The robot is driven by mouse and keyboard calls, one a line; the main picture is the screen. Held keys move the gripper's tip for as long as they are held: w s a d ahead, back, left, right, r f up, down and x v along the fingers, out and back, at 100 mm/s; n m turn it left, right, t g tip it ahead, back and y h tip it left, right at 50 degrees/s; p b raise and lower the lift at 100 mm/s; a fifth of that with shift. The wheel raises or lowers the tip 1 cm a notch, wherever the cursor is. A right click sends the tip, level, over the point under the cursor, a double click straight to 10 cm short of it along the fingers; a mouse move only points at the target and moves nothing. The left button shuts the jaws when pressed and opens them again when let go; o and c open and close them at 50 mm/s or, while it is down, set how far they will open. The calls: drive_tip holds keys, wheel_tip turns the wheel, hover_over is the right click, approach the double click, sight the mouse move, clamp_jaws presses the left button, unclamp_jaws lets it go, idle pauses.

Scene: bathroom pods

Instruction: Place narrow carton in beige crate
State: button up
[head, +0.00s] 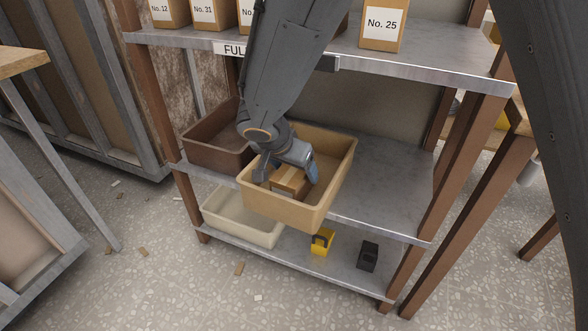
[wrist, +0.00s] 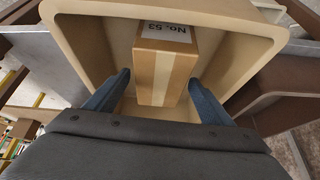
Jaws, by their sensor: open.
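The narrow carton (head: 288,182) is a brown box with a lighter tape strip, inside the beige crate (head: 285,208) on the middle shelf. In the wrist view the carton (wrist: 163,75) shows a white label reading "No. 53", and the crate's wall (wrist: 85,42) surrounds it. My gripper (head: 287,182) reaches down into the crate. In the wrist view its blue fingers (wrist: 157,90) are spread, one on each side of the carton's near end, with visible gaps. The carton's underside is hidden.
A brown crate (head: 214,142) stands left of the beige one, and a cream bin (head: 240,222) is on the bottom shelf. A yellow item (head: 321,242) and a black item (head: 369,256) are beside it. Labelled boxes, including No. 25 (head: 381,28), line the top shelf. The middle shelf's right side is clear.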

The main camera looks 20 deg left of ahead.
drive_tip(key=p+v, duration=0.2)
drive_tip(key=v, duration=0.9)
drive_tip(key=shift+r, duration=0.1)
drive_tip(key=s+d+n+g+y, duration=0.1)
drive_tip(key=s+d+n+g, duration=0.5)
drive_tip(key=s+d, duration=1.1)
drive_tip(key=d+n, duration=0.2)
drive_tip(key=d, duration=0.1)
drive_tip(key=shift+d, duration=0.15)
drive_tip(key=d+r+m+p, duration=0.3)
drive_tip(key=d+r+p, duration=0.6)
drive_tip(key=r+p, duration=0.2)
drive_tip(key=d+r+m+p, duration=0.3)
drive_tip(key=d+r+p, duration=0.6)
drive_tip(key=r+p, duration=0.3)
drive_tip(key=p, duration=0.3)
drive_tip(key=shift+s+d+r+p, duration=0.2)
drive_tip(key=shift+s+r+p, duration=0.1)
drive_tip(key=shift+s+p, duration=0.05)
